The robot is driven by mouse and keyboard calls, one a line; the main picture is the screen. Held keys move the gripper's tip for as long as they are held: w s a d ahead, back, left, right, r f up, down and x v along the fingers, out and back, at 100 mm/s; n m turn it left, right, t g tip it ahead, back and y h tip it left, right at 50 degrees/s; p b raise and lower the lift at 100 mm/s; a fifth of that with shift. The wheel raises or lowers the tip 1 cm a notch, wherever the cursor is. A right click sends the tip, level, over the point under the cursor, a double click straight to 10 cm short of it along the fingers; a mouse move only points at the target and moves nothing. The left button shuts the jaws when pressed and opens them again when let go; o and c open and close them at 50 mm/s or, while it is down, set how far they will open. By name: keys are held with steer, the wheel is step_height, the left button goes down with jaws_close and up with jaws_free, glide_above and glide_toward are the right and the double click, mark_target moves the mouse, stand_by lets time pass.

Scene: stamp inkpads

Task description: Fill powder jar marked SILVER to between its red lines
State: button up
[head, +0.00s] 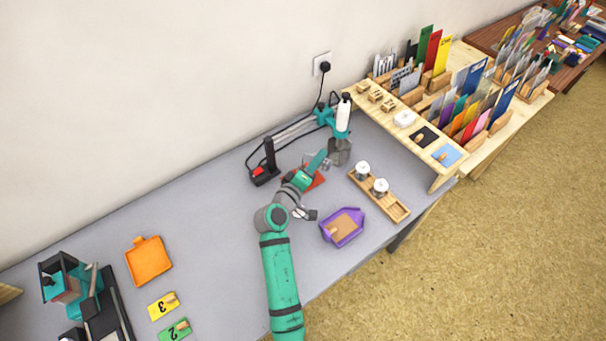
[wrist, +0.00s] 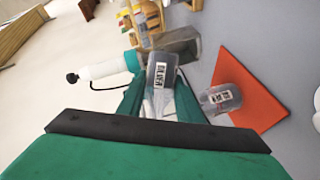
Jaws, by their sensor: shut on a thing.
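My gripper (wrist: 161,100) is shut on a clear jar (wrist: 162,72) with a white label, its print too small to read surely. A second clear labelled jar (wrist: 222,99) is on the orange-red mat (wrist: 262,100), to the right of my gripper in the wrist view. In the head view my gripper (head: 322,162) is just left of this grey hopper (head: 340,152), above the red mat (head: 316,181). The powder level and red lines cannot be made out.
A wooden tray (head: 398,210) with two white-topped containers (head: 362,170) stands right of the mat. A purple tray (head: 328,233) is in front. A black upright post (head: 270,153) stands behind left. An orange tray (head: 148,261) lies far left, with clear grey table between.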

steer(key=shift+f+n+t+h, duration=0.3)
steer(key=shift+f+n+h, duration=0.1)
steer(key=shift+n, duration=0.6)
stand_by(0.8)
steer(key=shift+d, duration=0.1)
steer(key=shift+s, duration=0.1)
stand_by(0.3)
stand_by(2.0)
steer(key=r+m+y, duration=0.1)
steer(key=m, duration=0.1)
steer(key=shift+r+m+g, duration=0.15)
steer(key=shift+m+g, duration=0.25)
